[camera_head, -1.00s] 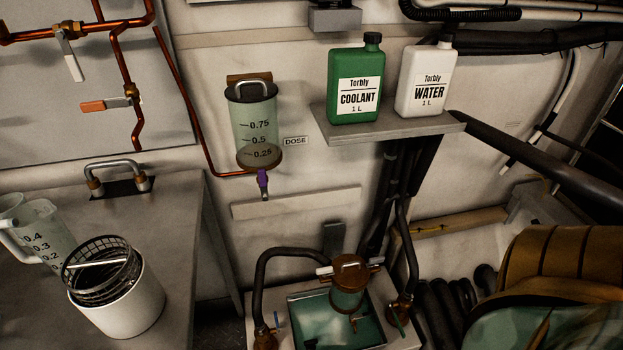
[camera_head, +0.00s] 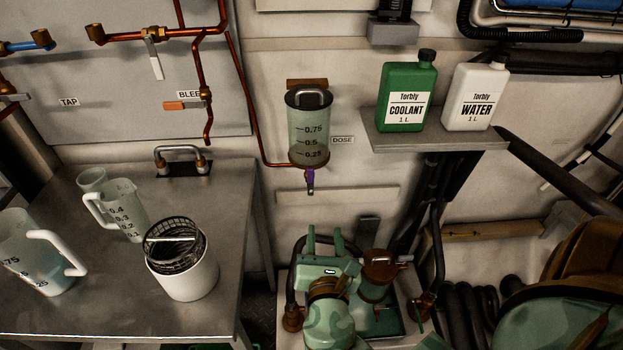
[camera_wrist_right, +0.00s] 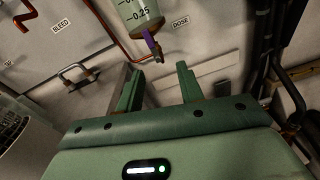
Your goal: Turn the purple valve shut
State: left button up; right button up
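The purple valve (camera_head: 310,177) is a small handle on the outlet under the clear dosing cylinder (camera_head: 308,130). Its handle points down, in line with the outlet. The valve (camera_wrist_right: 151,38) also shows in the right wrist view, beyond and above the fingertips. My right gripper (camera_head: 327,243) is in the head view, below the valve and apart from it. In the right wrist view its two green fingers (camera_wrist_right: 159,85) are spread with nothing between them. My left gripper is in neither view.
A shelf (camera_head: 440,143) with a green coolant bottle (camera_head: 407,95) and white water bottle (camera_head: 475,95) is right of the cylinder. A metal bench (camera_head: 120,305) with jugs and a white basket pot (camera_head: 185,277) stands left. A pump tank (camera_head: 383,275) is beside my right gripper.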

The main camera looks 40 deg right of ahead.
jog(key=w+a+n, duration=0.1)
jog(key=n, duration=0.1)
jog(key=t+b, duration=0.1)
jog(key=b, duration=0.1)
send_near(311, 175)
jog(key=shift+n+y, duration=0.3)
jog(key=x, duration=0.8)
jog(key=shift+d+r, duration=0.15)
jog(key=shift+r, duration=0.05)
grip_shut()
